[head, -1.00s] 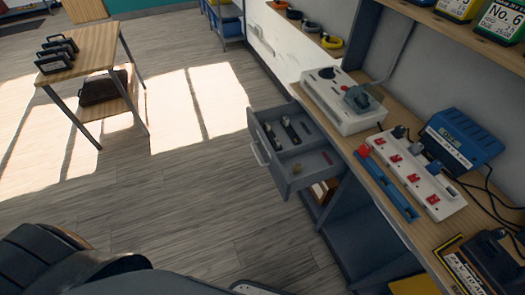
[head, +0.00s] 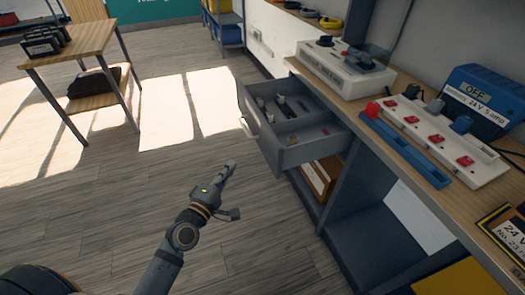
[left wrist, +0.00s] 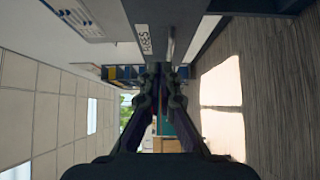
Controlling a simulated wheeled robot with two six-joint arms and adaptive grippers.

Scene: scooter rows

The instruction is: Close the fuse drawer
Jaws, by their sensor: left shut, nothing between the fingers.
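The grey fuse drawer (head: 263,133) is pulled out from under the wooden bench top in the head view. A few fuses lie in its compartments, and a pale handle (head: 246,128) is on its front. My left gripper (head: 230,168) is shut and empty, in front of the drawer, lower and to the left of it, with a visible gap in the picture. In the left wrist view its fingers (left wrist: 159,75) point toward the scene, and a grey drawer front with a label (left wrist: 146,39) shows above them, turned sideways. My right gripper is not in view.
The bench top (head: 412,140) carries a white tester box (head: 345,68), a switch strip (head: 440,135) and a blue power supply (head: 483,95). An open shelf bay lies under the bench. A small table (head: 68,45) stands far left. The floor in front of the drawer is clear.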

